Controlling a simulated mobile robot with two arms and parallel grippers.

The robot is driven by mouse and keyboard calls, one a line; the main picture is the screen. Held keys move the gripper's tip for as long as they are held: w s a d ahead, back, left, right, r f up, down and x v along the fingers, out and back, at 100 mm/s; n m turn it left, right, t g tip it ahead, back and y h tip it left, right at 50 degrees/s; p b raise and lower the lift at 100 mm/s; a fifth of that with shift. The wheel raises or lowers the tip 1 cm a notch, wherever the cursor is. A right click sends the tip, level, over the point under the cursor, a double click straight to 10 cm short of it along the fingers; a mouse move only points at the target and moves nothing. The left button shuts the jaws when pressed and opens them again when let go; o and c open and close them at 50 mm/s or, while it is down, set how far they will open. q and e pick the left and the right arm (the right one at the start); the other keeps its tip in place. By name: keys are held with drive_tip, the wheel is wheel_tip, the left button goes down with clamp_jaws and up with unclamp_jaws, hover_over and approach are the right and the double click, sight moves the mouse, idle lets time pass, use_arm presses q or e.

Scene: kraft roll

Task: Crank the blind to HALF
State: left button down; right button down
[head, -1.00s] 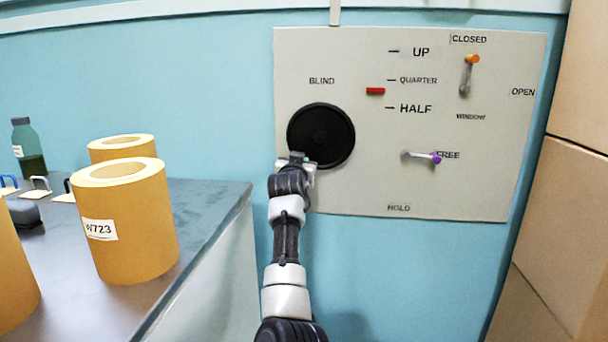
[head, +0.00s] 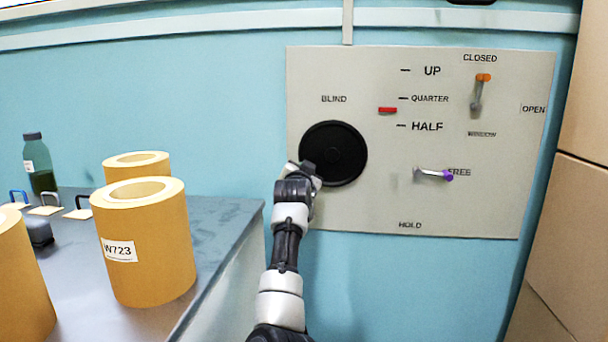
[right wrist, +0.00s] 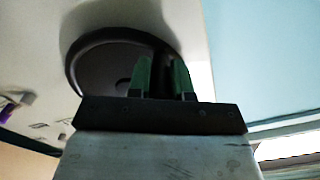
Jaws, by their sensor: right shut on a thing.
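The blind's crank is a round black disc (head: 340,155) on a pale wall panel (head: 370,210), under the label BLIND. A red marker (head: 387,110) sits between the QUARTER and HALF ticks, a little below QUARTER. My right gripper (head: 311,172) is at the disc's lower left edge. In the right wrist view, the green fingers of my right gripper (right wrist: 163,72) are shut on a dark handle at the rim of the black disc (right wrist: 105,70); the handle is mostly hidden between them. My left gripper is not in view.
A purple-tipped lever (head: 434,175) points at FREE, with HOLD below. An orange-tipped lever (head: 481,90) points up at CLOSED. A table (head: 225,215) at left carries kraft rolls (head: 147,250) and a green bottle (head: 38,160). Stacked boxes (head: 570,240) stand at right.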

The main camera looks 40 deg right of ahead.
drive_tip(key=shift+r, duration=0.15)
drive_tip(key=c, duration=1)
unclamp_jaws()
drive_tip(key=shift+a, duration=0.1)
drive_tip(key=shift+c, duration=0.2)
drive_tip(key=v, duration=1)
drive_tip(key=shift+s+a, duration=0.15)
drive_tip(key=shift+a, duration=0.15)
